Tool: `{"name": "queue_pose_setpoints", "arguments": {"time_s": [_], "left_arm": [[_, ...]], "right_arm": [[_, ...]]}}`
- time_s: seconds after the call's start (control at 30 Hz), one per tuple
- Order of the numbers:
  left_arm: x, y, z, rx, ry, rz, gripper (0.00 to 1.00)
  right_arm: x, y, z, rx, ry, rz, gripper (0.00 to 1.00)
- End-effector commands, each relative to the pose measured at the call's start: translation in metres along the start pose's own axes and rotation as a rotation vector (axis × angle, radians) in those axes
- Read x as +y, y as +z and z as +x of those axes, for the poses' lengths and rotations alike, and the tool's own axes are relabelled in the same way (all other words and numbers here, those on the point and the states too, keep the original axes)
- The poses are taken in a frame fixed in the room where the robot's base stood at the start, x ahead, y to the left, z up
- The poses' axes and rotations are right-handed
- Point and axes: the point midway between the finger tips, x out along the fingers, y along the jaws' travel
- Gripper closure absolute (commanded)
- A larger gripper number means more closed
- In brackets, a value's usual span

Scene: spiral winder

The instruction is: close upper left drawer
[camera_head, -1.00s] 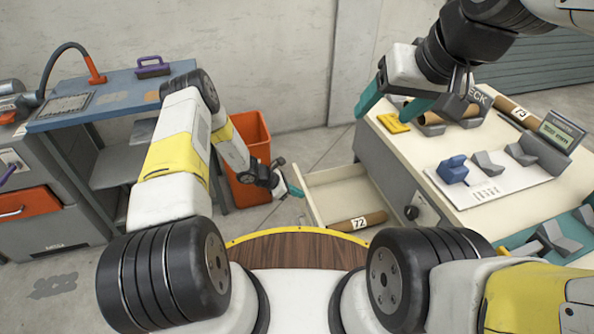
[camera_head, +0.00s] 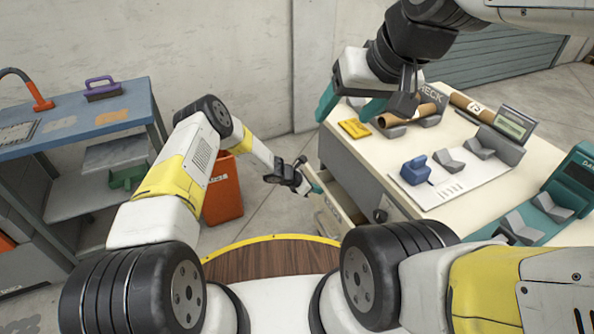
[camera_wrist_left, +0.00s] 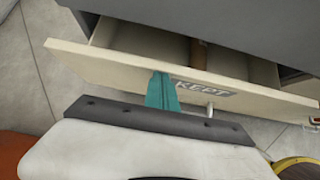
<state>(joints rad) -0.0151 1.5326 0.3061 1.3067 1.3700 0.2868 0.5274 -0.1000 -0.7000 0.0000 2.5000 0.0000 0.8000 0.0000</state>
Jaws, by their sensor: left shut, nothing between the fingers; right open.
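The drawer (camera_head: 332,206) is on the left side of the cream-topped bench and stands partly open. Its cream front with a KEPT label (camera_wrist_left: 203,88) fills the middle of the left wrist view. A brown tube (camera_wrist_left: 199,54) lies inside, partly hidden by the bench edge above. My left gripper (camera_head: 316,188) is shut and empty, at the outer face of the drawer front. Its teal fingertips (camera_wrist_left: 162,90) appear to touch that face beside the label. My right gripper (camera_head: 350,106) is open and empty above the bench's far left corner.
The bench top (camera_head: 420,150) holds a yellow block (camera_head: 354,128), brown tubes, a blue piece (camera_head: 415,171) and grey cradles. An orange bin (camera_head: 223,190) stands behind my left forearm. A blue-topped table (camera_head: 75,118) is at the left. Floor shows between bin and bench.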

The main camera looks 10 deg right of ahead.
Motion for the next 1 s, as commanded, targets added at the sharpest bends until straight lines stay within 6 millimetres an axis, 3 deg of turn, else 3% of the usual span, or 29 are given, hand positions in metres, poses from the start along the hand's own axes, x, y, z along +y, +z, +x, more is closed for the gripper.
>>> {"name": "queue_pose_setpoints", "arguments": {"time_s": [0.2, 0.43, 0.8, 1.0], "left_arm": [[-0.007, 0.015, 0.015, 0.0, -0.001, 0.002, 1.0], [-0.009, 0.019, 0.019, 0.0, 0.0, 0.0, 1.0], [-0.008, 0.019, 0.019, 0.0, 0.0, 0.0, 1.0], [-0.001, 0.006, 0.007, 0.001, -0.001, -0.001, 1.0]], "right_arm": [[0.0, 0.0, 0.0, 0.0, 0.0, 0.0, 0.34], [0.0, 0.0, 0.0, 0.0, 0.0, 0.0, 0.34], [0.0, 0.0, 0.0, 0.0, 0.0, 0.0, 0.34], [0.0, 0.0, 0.0, 0.0, 0.0, 0.0, 0.34]]}}
